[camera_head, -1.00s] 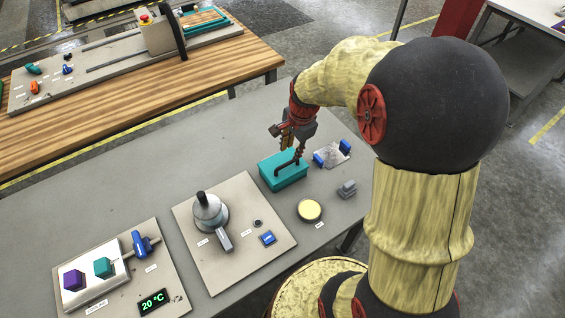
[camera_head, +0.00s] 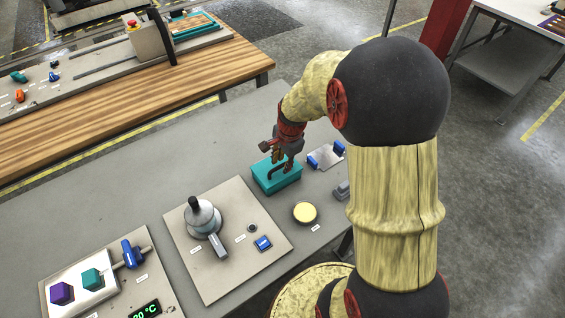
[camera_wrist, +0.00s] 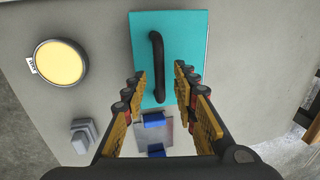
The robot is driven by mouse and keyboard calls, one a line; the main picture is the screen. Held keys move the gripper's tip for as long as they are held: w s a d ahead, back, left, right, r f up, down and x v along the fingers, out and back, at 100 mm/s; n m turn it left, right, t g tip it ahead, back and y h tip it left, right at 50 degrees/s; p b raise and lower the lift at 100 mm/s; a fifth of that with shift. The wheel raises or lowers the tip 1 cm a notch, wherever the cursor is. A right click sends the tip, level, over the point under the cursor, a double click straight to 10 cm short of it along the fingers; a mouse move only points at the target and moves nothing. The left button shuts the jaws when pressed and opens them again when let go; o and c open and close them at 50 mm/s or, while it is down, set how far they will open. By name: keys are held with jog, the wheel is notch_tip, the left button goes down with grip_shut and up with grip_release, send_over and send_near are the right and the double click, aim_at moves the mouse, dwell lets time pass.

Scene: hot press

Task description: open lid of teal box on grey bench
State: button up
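The teal box (camera_head: 265,180) stands on the grey bench (camera_head: 130,190), its lid shut. A dark bar handle (camera_head: 274,168) runs across the top of the lid. My gripper (camera_head: 284,163) is just above the box, over the handle, and partly covers it in the head view. In the wrist view the teal lid (camera_wrist: 190,38) fills the top middle, with the black handle (camera_wrist: 156,55) on it. My gripper (camera_wrist: 160,75) is open there, with the handle showing between its two fingers. I cannot tell if a finger touches the handle.
A round yellow button (camera_head: 305,212) and a small grey block (camera_head: 341,189) stand near the box. A plate with blue blocks (camera_head: 325,157) lies right of it. Bare bench lies behind the box.

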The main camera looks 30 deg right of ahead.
jog(key=shift+c, duration=0.9)
grip_shut()
